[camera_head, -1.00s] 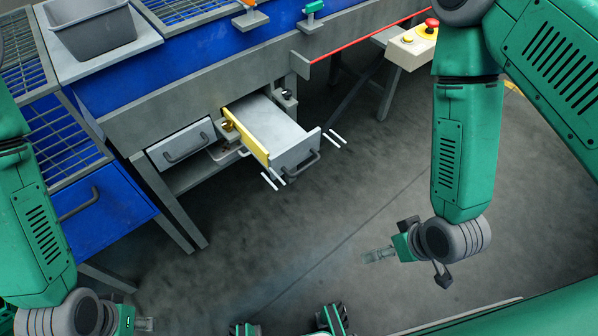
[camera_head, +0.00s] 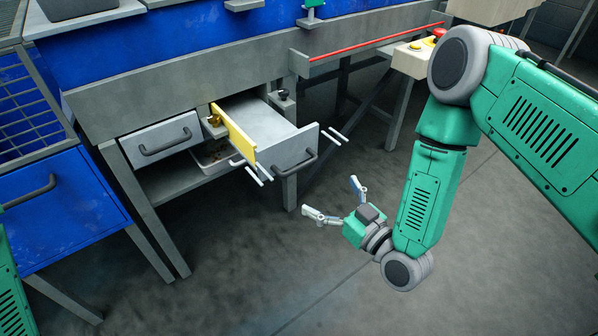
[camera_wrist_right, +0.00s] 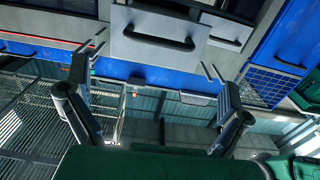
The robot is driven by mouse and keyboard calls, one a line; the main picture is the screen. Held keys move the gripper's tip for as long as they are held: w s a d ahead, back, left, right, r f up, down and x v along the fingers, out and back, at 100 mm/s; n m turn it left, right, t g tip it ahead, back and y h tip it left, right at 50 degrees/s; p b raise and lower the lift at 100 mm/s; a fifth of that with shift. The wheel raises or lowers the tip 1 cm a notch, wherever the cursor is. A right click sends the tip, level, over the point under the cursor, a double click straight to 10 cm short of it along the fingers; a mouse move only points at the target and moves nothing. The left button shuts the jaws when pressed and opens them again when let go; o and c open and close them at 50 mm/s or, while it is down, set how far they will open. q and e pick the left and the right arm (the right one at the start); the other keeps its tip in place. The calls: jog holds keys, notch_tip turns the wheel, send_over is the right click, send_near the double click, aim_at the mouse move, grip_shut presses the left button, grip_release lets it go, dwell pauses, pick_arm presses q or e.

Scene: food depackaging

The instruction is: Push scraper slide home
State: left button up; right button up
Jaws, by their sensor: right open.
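The scraper slide (camera_head: 262,118) is a grey drawer-like slide standing well out of the bench front. It has a yellow side plate (camera_head: 234,136), a grey front with a dark bar handle (camera_head: 297,162), and thin white rods beside it. My right gripper (camera_head: 332,197) is open and empty, in front of and below the slide's front, apart from it. In the right wrist view, the slide's front and handle (camera_wrist_right: 158,38) show at the top, beyond my open fingers (camera_wrist_right: 152,80). My left gripper is out of view; only part of that arm shows at the left edge.
A closed grey drawer (camera_head: 162,145) sits left of the slide, with a tray (camera_head: 212,155) below. A blue cabinet (camera_head: 65,215) stands at the left. A red-button box (camera_head: 412,58) is at the right. The floor before the slide is clear.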

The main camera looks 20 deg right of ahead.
aim_at(301, 167)
jog(key=b+x, duration=0.3)
jog(key=x, duration=0.8)
jog(key=shift+d+f, duration=0.1)
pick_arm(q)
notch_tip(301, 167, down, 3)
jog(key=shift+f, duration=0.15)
